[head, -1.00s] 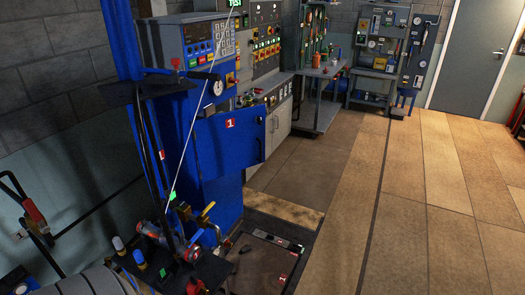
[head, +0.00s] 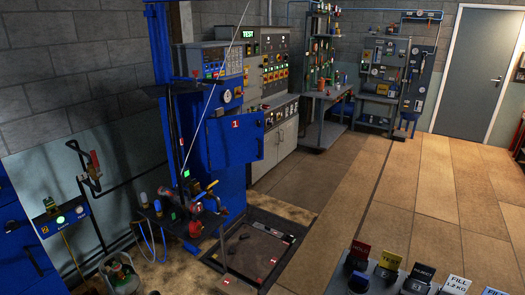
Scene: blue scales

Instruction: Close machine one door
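The machine one door (head: 238,145) is a blue panel with a red "1" label. It stands open, swung out to the right of the tall blue machine (head: 190,140). The door's small dark latch or handle shows near its right edge. A round white gauge sits on the machine just above the door. Neither of my grippers shows in the head view.
A dark floor platform (head: 258,250) with red labels lies in front of the machine. Signs including TEST and REJECT (head: 424,272) stand along the bottom right edge. A blue control box (head: 62,217) and a cylinder (head: 122,275) are at left. The tiled floor at right is clear.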

